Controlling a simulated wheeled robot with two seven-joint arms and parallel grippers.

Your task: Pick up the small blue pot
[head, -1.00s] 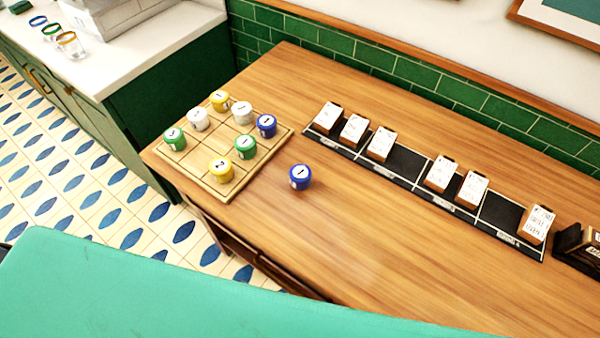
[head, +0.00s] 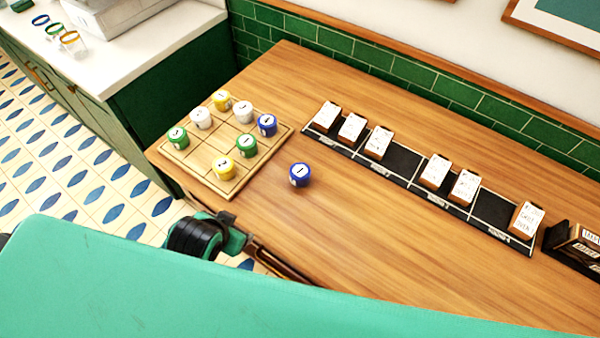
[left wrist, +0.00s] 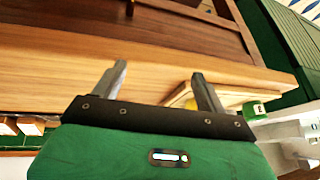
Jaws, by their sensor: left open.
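A blue pot (head: 300,175) with a white numbered lid stands upright and alone on the wooden table, right of the gridded board (head: 226,190). A second blue pot (head: 267,125) stands on the board's right side; I cannot tell which is smaller. My left gripper (left wrist: 158,72) is open and empty in the left wrist view, facing the table's wooden edge. Neither blue pot shows clearly there. In the head view, a black and green part of my left arm shows at the table's near edge, apart from the pots. My right gripper is not in view.
The board also holds white, yellow and green pots; a green pot (left wrist: 253,110) shows in the left wrist view. A black rack (head: 402,168) with several cards runs along the table's back. The table right of the lone blue pot is clear.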

